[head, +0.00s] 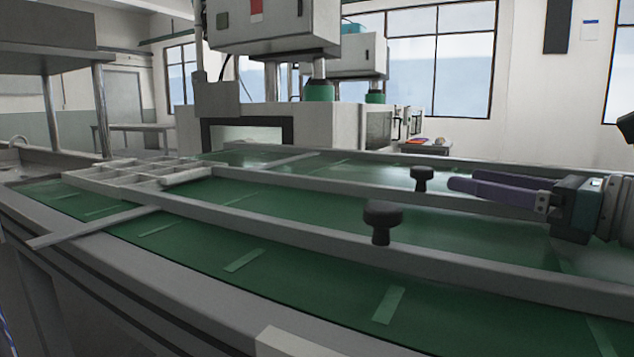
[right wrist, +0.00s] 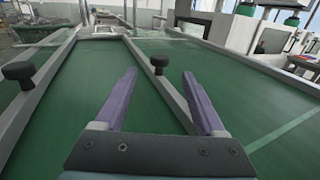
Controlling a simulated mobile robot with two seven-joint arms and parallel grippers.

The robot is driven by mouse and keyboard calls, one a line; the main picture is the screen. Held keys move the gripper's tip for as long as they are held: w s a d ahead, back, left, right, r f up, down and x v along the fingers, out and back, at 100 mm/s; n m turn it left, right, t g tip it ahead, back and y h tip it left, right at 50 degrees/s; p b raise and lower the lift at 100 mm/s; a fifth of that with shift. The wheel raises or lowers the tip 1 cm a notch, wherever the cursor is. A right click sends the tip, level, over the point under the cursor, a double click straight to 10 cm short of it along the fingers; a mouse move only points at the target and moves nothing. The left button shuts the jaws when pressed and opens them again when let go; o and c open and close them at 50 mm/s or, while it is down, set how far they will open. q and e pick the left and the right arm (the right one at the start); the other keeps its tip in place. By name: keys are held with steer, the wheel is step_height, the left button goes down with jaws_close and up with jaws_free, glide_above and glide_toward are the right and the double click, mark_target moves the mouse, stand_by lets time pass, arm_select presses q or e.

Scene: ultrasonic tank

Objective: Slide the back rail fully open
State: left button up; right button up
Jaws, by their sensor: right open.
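The back rail (head: 320,184) is a long grey bar lying over the green bed, with a dark knob (head: 422,178) standing on it. My right gripper (head: 462,180) is open and empty, its purple fingers pointing left toward that knob. The fingertips are a short way to the right of the knob and do not appear to touch it. In the right wrist view the back-rail knob (right wrist: 159,62) shows ahead, between the two fingertips. The back rail (right wrist: 174,102) runs below the gap between the fingers. My left gripper is not in view.
A nearer parallel rail (head: 270,228) carries its own dark knob (head: 382,222). A grey compartmented tray (head: 100,176) lies across the rails at the left. A machine (head: 270,25) with green-collared columns stands behind. The green bed (head: 330,268) is otherwise clear.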

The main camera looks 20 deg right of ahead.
mark_target(432, 173)
steer(key=b+x, duration=0.1)
steer(key=x, duration=0.3)
steer(key=shift+w, duration=0.2)
steer(key=shift+b+x, duration=0.3)
steer(key=shift+x, duration=1.95)
steer(key=shift+f, duration=0.1)
steer(key=shift+c, duration=0.2)
jaws_close()
